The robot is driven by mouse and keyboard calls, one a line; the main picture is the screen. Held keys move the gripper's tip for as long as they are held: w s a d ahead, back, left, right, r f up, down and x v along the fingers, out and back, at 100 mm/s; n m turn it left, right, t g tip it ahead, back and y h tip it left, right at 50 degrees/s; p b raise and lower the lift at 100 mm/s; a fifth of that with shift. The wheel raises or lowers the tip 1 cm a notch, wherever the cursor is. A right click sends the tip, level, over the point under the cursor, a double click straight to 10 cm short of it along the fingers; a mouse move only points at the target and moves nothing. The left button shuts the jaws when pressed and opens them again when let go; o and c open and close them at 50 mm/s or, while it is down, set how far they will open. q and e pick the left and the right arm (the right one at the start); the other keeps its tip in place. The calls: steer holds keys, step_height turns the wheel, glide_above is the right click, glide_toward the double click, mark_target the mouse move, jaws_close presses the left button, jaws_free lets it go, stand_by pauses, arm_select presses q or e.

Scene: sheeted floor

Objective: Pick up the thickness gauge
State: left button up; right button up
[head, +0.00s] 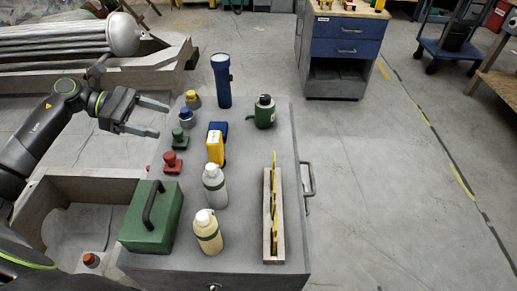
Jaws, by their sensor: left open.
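The thickness gauge appears to be the yellow and blue handheld device (215,149) standing in the middle of the grey cart top (237,231). My left gripper (163,120) comes in from the left above the cart's left edge. Its two fingers are apart with nothing between them, and they point right. It is left of the device and apart from it in the picture. My right gripper is not in view.
Near the device stand a blue flashlight (221,82), small green (179,138) and red (172,162) items, a grey bottle (214,187), a cream bottle (207,232) and a dark green canister (264,112). A green case (152,217) and a slotted rack (279,215) stand nearer.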

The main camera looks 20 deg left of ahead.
arm_select(q)
steer(key=p, duration=0.2)
glide_toward(221, 141)
steer(key=x, duration=0.4)
steer(key=shift+w+d+r, duration=0.15)
steer(key=shift+w+d, duration=0.05)
steer(key=shift+w, duration=0.05)
steer(key=shift+p+x, duration=0.4)
steer(key=shift+x, duration=1.85)
steer(key=shift+d+f, duration=0.2)
steer(key=shift+f, duration=0.15)
steer(key=shift+w+d+f, duration=0.1)
steer(key=shift+d+f, duration=0.05)
steer(key=shift+d, duration=0.05)
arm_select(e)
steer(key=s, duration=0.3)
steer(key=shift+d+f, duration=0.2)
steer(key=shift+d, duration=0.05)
